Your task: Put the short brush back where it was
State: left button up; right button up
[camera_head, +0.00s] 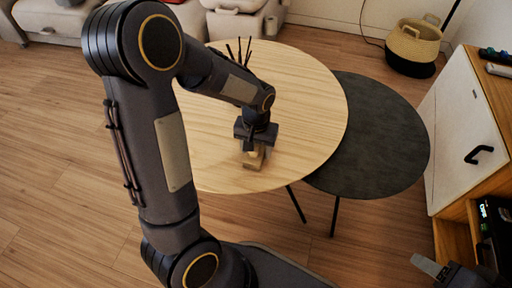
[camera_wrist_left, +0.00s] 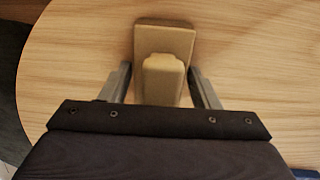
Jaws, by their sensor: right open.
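A tan wooden block-like piece (camera_wrist_left: 165,40) lies on the round wooden table (camera_wrist_left: 255,60), with a flat rectangular base and a narrower raised part; I cannot tell whether it is the short brush. It also shows in the head view (camera_head: 253,161), partly hidden by my gripper. My left gripper (camera_head: 256,148) is low over it. In the left wrist view its fingers (camera_wrist_left: 161,70) are apart, one on each side of the piece, with gaps showing. My right gripper (camera_head: 428,265) is partly visible at the lower right, open, away from the table.
Several thin dark sticks (camera_head: 240,50) stand at the table's back, partly behind my arm. A dark round table (camera_head: 385,140) adjoins at right. A white cabinet (camera_head: 465,125) with small items on top (camera_head: 494,56) stands further right. A woven basket (camera_head: 413,45) is behind.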

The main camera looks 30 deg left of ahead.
pick_arm(q)
jog(key=shift+o, duration=1.3)
notch_tip(320, 180, up, 12)
jog(key=p, duration=0.5)
jog(key=shift+r, duration=0.15)
jog(key=s+d+r+t+h, duration=0.2)
jog(key=s+r, duration=0.1)
jog(key=s, duration=0.5)
jog(key=s+d+r+m+t+h, duration=0.1)
jog(key=s+d+r+t, duration=0.1)
jog(key=s, duration=0.6)
jog(key=shift+s+r+t+h, duration=0.4)
jog(key=shift+r+t, duration=0.4)
jog(key=shift+r, duration=0.45)
